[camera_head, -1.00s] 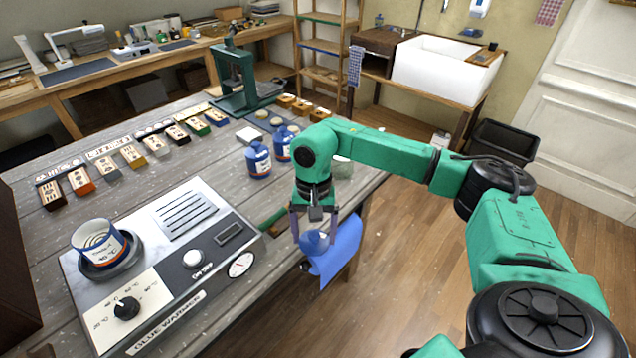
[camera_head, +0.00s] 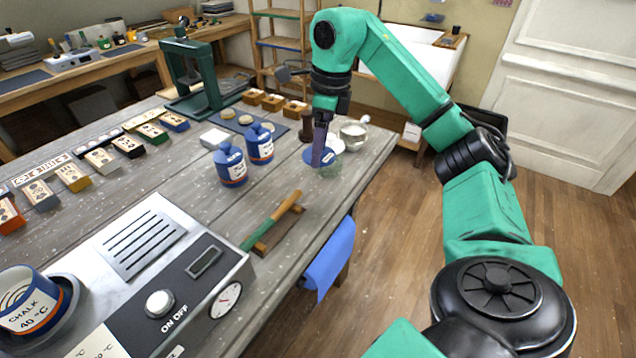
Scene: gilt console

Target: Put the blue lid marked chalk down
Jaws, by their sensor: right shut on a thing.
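My right gripper (camera_head: 321,150) points down over the far right part of the workbench (camera_head: 195,165), shut on a blue lid (camera_head: 312,157). The lid is tilted, and its marking is too small to read. It is at a greenish glass dish (camera_head: 330,172); I cannot tell whether they touch. A blue and white pot marked CHALK 40 °C (camera_head: 27,308) stands without a lid in the glue warmer (camera_head: 92,262) at the lower left. My left gripper is not in view.
Two blue lidded jars (camera_head: 231,166) (camera_head: 260,146) stand left of the gripper. A white cup (camera_head: 353,135) is just behind it. A green-handled brush (camera_head: 272,222) lies near the front edge, above a hanging blue cloth (camera_head: 330,262). Bare wood shows between jars and brush.

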